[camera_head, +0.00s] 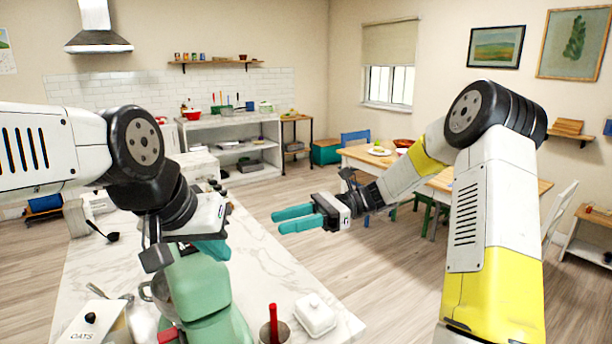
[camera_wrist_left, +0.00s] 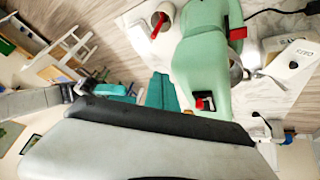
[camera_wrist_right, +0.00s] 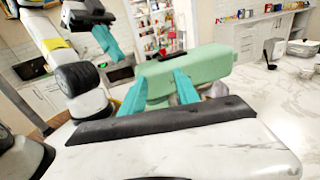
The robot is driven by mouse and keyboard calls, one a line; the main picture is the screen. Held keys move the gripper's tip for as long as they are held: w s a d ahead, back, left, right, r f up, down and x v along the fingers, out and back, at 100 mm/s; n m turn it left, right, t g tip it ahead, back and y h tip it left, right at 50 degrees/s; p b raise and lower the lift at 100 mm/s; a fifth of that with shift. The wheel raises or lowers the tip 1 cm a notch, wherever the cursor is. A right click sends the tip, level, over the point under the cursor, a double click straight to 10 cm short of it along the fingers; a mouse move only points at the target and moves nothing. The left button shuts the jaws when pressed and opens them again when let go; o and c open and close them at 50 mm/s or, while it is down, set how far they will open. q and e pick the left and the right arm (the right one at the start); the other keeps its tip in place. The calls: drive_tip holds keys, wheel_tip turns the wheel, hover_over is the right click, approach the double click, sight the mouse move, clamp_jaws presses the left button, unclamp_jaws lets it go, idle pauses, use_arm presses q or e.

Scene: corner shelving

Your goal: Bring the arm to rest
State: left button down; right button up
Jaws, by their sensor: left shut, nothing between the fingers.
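My left gripper (camera_head: 212,250) hangs from the arm at the left, its teal fingers pointing down beside the head of a green stand mixer (camera_head: 208,290). In the left wrist view its fingers (camera_wrist_left: 160,88) are together with nothing between them. I cannot tell whether they touch the mixer. My right gripper (camera_head: 280,220) is held out over the floor to the right of the counter, pointing left. Its two teal fingers are apart and empty, and they also show spread in the right wrist view (camera_wrist_right: 158,85), with the mixer beyond them.
The marble counter (camera_head: 265,262) holds the mixer, a white butter dish (camera_head: 315,314), a cup with a red-handled tool (camera_head: 273,328) and an oats canister (camera_head: 98,325). A dining table (camera_head: 365,160) stands behind my right arm. The floor between counter and table is clear.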

drive_tip(key=s+d+n+t+h, duration=0.45)
drive_tip(key=s+n+h, duration=0.25)
drive_tip(key=s+h, duration=0.25)
drive_tip(key=s+d+r+n+t+h, duration=0.2)
drive_tip(key=s+d+n+t, duration=0.1)
drive_tip(key=d, duration=0.3)
drive_tip(key=s+d+r+n+t+h, duration=0.2)
drive_tip(key=s+d+n+t, duration=0.1)
drive_tip(key=d, duration=0.4)
drive_tip(key=shift+s+d+n+t, duration=0.15)
drive_tip(key=shift+s+n+t, duration=0.25)
drive_tip(key=shift+t, duration=0.85)
